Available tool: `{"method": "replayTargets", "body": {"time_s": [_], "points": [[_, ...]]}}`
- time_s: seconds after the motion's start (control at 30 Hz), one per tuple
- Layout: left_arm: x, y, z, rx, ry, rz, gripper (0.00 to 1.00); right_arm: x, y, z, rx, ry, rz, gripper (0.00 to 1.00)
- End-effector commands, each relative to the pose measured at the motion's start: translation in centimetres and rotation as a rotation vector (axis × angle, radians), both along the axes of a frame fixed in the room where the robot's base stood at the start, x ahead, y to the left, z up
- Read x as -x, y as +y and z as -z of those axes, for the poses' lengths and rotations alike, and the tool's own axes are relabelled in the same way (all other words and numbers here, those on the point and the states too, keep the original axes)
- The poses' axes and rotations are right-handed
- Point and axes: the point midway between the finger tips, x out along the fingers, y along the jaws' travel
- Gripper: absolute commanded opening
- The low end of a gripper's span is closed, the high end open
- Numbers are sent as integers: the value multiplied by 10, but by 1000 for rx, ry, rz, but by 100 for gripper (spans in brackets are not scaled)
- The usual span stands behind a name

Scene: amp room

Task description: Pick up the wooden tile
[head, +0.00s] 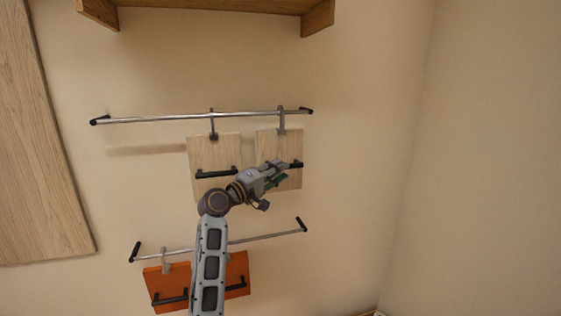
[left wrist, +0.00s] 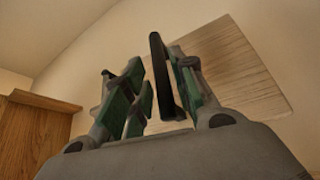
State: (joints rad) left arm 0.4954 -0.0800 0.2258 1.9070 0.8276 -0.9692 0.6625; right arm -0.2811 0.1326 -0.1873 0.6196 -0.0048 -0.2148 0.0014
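Two pale wooden tiles hang side by side from the upper metal rail, the left wooden tile (head: 229,151) and the right wooden tile (head: 267,143). Each has a black bar handle. My left gripper (head: 283,173) is in front of the right tile, at its handle (head: 297,164), and covers part of both. In the left wrist view the green-padded fingers are apart, with the black handle (left wrist: 162,75) between them, nearer the right-hand finger. The wooden tile (left wrist: 240,65) shows behind. Contact with the handle cannot be told. My right gripper is out of view.
The upper rail (head: 160,119) carries the tiles on hooks. A lower rail (head: 270,237) holds orange tiles (head: 237,270) with black handles, partly behind my left arm. A wooden shelf (head: 220,4) is above. A wooden panel (head: 40,160) is at left. The right wall is bare.

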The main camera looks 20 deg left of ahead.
Motion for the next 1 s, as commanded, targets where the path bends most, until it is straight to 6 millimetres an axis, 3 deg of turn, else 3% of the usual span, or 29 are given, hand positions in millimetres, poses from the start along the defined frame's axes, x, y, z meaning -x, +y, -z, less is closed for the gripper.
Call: {"method": "replayTargets", "body": {"time_s": [0.3,0.87,1.0], "points": [[-25,-12,-4,1,0,0,26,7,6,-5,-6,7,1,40],[-28,-13,-3,0,0,0,26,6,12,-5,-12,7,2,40],[-28,-13,-3,0,0,0,10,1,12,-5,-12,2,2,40]]}}
